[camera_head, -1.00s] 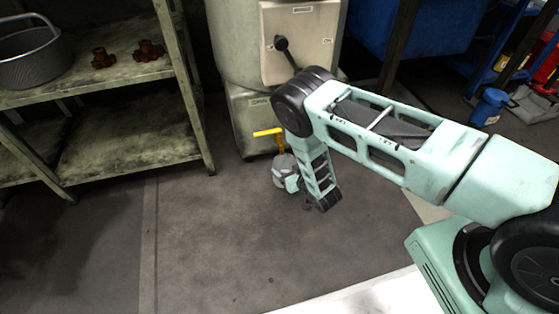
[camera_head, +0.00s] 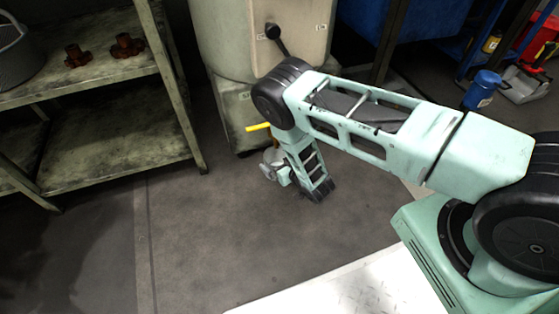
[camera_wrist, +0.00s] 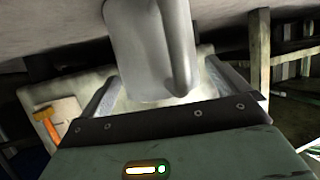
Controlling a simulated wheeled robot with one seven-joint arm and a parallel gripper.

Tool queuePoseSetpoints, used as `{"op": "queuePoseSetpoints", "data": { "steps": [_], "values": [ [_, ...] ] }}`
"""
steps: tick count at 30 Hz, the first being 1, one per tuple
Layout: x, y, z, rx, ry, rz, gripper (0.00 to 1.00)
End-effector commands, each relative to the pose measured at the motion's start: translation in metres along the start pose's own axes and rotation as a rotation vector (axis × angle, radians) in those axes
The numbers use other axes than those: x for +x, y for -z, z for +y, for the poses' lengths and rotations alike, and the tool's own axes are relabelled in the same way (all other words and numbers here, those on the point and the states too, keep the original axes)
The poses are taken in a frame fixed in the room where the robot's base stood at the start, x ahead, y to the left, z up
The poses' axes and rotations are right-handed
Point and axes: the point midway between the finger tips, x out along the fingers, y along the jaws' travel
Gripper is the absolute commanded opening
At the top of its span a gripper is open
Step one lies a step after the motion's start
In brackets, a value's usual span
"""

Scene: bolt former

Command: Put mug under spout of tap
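A grey metal mug (camera_head: 271,159) shows beside my gripper in the head view, low in front of the machine's base. In the wrist view the mug (camera_wrist: 150,50) is large, its handle facing right, between my gripper's two fingers (camera_wrist: 160,82). The fingers slant in against its sides, and my gripper appears shut on it. The tap's yellow lever (camera_head: 258,127) shows above the mug in the head view. An orange-yellow lever (camera_wrist: 47,124) shows at left in the wrist view. The tap's spout is hidden behind my arm in the head view. Whether the mug touches the floor is unclear.
The pale machine (camera_head: 235,45) stands behind the tap. A metal shelf (camera_head: 120,140) with rusty fittings (camera_head: 128,45) and a grey basket (camera_head: 15,60) is at left. A blue container (camera_head: 482,89) stands at right. The floor (camera_head: 200,240) in front is clear.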

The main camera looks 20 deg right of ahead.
Motion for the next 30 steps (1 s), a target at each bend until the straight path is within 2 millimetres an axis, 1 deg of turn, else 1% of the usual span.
{"op": "queuePoseSetpoints", "data": {
  "steps": [2,5,8,15,18,21,24,26,28,30],
  "values": [
    [-0.001,0.003,0.000,0.000,0.000,0.000,1.00],
    [-0.010,0.005,0.000,0.000,-0.001,-0.002,1.00],
    [-0.027,0.007,0.000,0.001,-0.001,-0.004,1.00],
    [-0.080,0.008,0.001,0.001,-0.002,-0.005,1.00],
    [-0.097,0.007,0.000,0.001,-0.001,-0.004,1.00],
    [-0.110,0.005,0.000,0.000,0.000,-0.003,1.00],
    [-0.118,0.004,0.000,0.000,0.000,-0.001,1.00],
    [-0.119,0.006,-0.001,0.002,-0.001,-0.003,1.00],
    [-0.115,0.013,-0.004,0.009,-0.007,-0.015,1.00],
    [-0.105,0.027,-0.010,0.023,-0.016,-0.040,1.00]
  ]
}}
